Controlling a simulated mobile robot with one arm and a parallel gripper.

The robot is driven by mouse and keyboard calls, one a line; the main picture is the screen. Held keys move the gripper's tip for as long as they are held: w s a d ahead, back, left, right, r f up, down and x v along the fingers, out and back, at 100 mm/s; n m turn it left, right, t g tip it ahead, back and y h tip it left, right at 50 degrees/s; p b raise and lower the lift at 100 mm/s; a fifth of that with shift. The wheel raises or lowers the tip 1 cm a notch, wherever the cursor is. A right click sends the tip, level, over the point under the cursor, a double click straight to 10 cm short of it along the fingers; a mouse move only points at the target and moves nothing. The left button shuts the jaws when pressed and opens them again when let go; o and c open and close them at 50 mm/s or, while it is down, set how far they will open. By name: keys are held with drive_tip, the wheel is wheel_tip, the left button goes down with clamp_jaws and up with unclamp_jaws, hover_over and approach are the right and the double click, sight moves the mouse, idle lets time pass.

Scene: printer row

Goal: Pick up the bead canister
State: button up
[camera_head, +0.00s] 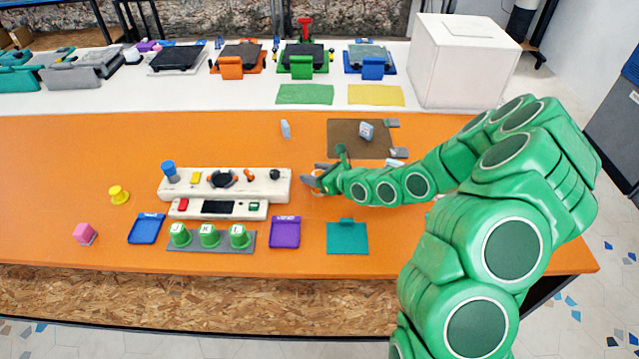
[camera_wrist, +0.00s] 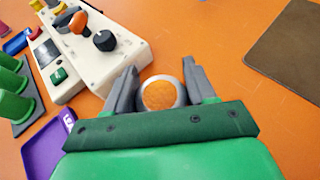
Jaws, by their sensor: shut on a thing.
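The bead canister (camera_wrist: 158,95) is a round white container with an orange, bead-patterned top. In the wrist view it sits between the two grey fingers of my gripper (camera_wrist: 160,76), which are shut on it. In the head view my gripper (camera_head: 313,179) is low over the orange table, just right of the white control panel. There the canister is mostly hidden by the fingers. I cannot tell whether it touches the table.
The white control panel (camera_head: 245,181) is close left of my gripper; it also shows in the wrist view (camera_wrist: 110,62). A purple tray (camera_head: 285,233), a teal tray (camera_head: 347,240) and green cups (camera_head: 209,236) stand nearer the front. A brown mat (camera_head: 345,147) lies behind right.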

drive_tip(key=shift+c, duration=0.4)
drive_tip(key=shift+r, duration=0.1)
drive_tip(key=shift+r, duration=4.95)
